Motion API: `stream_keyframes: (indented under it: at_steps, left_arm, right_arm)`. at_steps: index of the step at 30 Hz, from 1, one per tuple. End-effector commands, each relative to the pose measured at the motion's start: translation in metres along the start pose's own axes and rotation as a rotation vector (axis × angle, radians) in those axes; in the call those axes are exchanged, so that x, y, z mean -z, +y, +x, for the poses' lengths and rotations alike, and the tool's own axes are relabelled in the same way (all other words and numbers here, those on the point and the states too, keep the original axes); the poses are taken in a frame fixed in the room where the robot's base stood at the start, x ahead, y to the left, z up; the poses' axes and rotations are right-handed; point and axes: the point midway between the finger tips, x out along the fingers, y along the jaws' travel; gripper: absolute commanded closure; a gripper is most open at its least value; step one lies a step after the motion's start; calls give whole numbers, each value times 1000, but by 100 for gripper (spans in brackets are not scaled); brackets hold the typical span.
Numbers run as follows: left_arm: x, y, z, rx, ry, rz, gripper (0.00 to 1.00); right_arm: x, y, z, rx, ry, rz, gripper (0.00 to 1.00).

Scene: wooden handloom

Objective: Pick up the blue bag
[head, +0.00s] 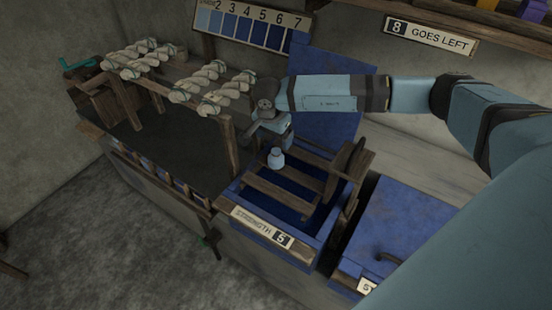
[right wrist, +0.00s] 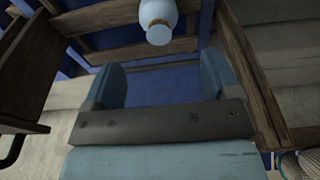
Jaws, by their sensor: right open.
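The blue bag (head: 276,159) is a small pale blue pouch with a narrow tied neck. It shows over the wooden slats of an open blue vat (head: 262,216), and I cannot tell whether it rests on a slat. It also shows at the top of the right wrist view (right wrist: 157,20), beyond the fingertips. My right gripper (head: 272,130) is just above and behind the bag in the head view. Its two fingers (right wrist: 162,78) stand wide apart with nothing between them. My left gripper is out of view.
The vat carries a "STRENGTH 5" plate (head: 262,227) and a wooden frame (head: 345,175) at its right. A lidded blue vat (head: 410,225) stands to the right. A wooden rack (head: 150,85) with pale twisted yarn hanks is at left. Numbered blue swatches (head: 250,27) hang behind.

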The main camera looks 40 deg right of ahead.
Motion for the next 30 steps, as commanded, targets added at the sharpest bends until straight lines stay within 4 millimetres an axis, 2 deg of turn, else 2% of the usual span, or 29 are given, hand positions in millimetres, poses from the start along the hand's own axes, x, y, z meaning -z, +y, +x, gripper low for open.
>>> stream_keyframes:
  at_steps: [4, 13, 21, 30]
  left_arm:
    - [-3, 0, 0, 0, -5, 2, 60]
    - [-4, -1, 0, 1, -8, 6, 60]
    - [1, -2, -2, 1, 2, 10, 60]
    - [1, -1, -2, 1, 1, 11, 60]
  right_arm:
    - [-1, 0, 28, -1, -2, 1, 18]
    - [-2, 0, 53, 0, -4, 0, 18]
    - [-4, 1, 90, 1, -5, 2, 18]
    - [-4, 1, 96, 2, -4, 1, 18]
